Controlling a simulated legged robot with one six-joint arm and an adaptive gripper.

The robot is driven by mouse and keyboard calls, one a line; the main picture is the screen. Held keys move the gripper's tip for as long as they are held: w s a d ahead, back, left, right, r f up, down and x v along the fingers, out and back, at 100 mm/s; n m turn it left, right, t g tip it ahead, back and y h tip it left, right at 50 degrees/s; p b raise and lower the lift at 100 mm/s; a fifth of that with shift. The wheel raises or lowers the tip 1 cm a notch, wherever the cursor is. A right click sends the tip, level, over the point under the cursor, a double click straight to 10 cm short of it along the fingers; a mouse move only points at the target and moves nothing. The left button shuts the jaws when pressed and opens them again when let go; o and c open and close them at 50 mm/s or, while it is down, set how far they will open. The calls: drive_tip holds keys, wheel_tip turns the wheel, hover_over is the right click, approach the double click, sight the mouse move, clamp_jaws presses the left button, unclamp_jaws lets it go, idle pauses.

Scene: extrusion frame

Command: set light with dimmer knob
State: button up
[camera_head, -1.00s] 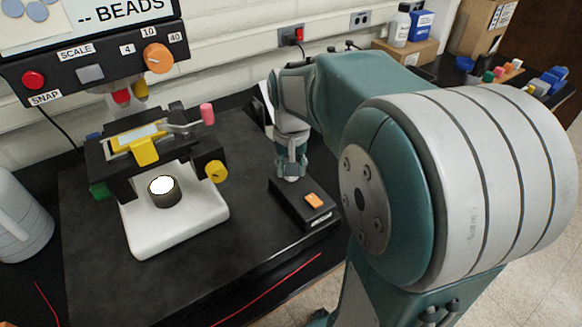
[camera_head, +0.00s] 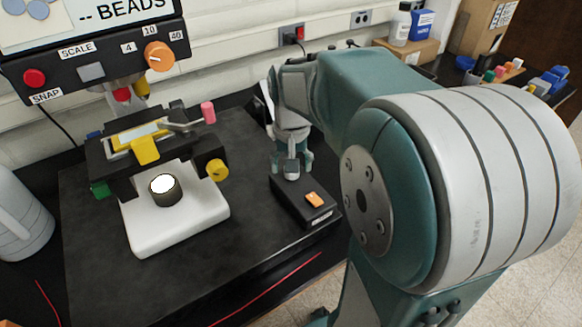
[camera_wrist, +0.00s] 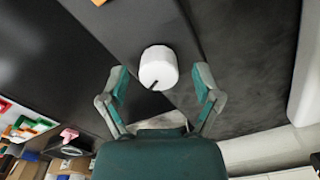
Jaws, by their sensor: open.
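The dimmer knob (camera_head: 291,170) is a pale grey cylinder at the back end of a black control box (camera_head: 311,214). In the wrist view the knob (camera_wrist: 158,64) is white with a dark pointer line toward its lower left edge. My gripper (camera_head: 292,160) points down over the box, its fingers spread. In the wrist view my gripper (camera_wrist: 159,78) is open, one finger on each side of the knob with gaps between. The light (camera_head: 162,184) shows as a bright white disc in a dark ring on the microscope's white base (camera_head: 150,232).
An orange switch (camera_head: 314,199) sits on the box's front end. The microscope's dark stage, with yellow knob (camera_head: 217,170) and pink-tipped lever (camera_head: 208,112), stands left of my gripper. A panel with an orange dial (camera_head: 159,56) hangs above. The black mat in front is clear.

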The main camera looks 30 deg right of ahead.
wheel_tip(320, 180, up, 11)
idle(0.3)
